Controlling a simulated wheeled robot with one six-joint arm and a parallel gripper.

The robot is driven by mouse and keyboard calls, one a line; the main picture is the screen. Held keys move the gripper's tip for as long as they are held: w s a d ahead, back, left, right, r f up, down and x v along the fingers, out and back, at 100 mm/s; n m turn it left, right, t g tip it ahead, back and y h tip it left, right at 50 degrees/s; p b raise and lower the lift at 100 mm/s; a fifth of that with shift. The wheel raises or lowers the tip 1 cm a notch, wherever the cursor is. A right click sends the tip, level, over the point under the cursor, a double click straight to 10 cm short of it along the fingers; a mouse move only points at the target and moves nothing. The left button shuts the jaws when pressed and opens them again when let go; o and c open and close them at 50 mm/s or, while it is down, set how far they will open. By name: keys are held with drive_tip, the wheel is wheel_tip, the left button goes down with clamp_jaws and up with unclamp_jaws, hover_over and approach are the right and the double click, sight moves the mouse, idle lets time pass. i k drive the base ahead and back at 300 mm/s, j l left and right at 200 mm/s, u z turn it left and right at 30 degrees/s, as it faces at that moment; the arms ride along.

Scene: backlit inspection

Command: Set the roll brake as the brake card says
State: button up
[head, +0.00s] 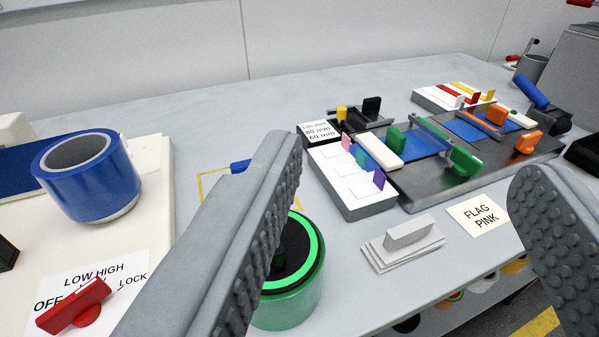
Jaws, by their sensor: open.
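The roll brake is a red knob (75,308) on a white label plate at the lower left, marked OFF, LOW, HIGH and LOCK, with one marking partly covered. Its bar slants from lower left to upper right; I cannot tell which end points. A blue roll (88,185) sits on the cream machine above it. No card naming a brake setting is readable; a cream card (478,214) reads FLAG PINK. My gripper (405,160) is open and empty, its two grey fingers wide apart, right of the knob.
A green roll (290,300) stands partly behind my left finger. A grey block on plates (403,243), a white tray with coloured flags (350,185) and a dark fixture with green and orange clamps (455,180) occupy the right.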

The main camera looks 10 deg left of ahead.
sight(81, 308)
drive_tip(key=k+u, duration=0.15)
drive_tip(key=u, duration=0.95)
drive_tip(key=j+u, duration=0.2)
drive_tip(key=u, duration=0.8)
drive_tip(key=k+j, duration=0.15)
drive_tip(key=k, duration=0.35)
drive_tip(key=l+u, duration=0.05)
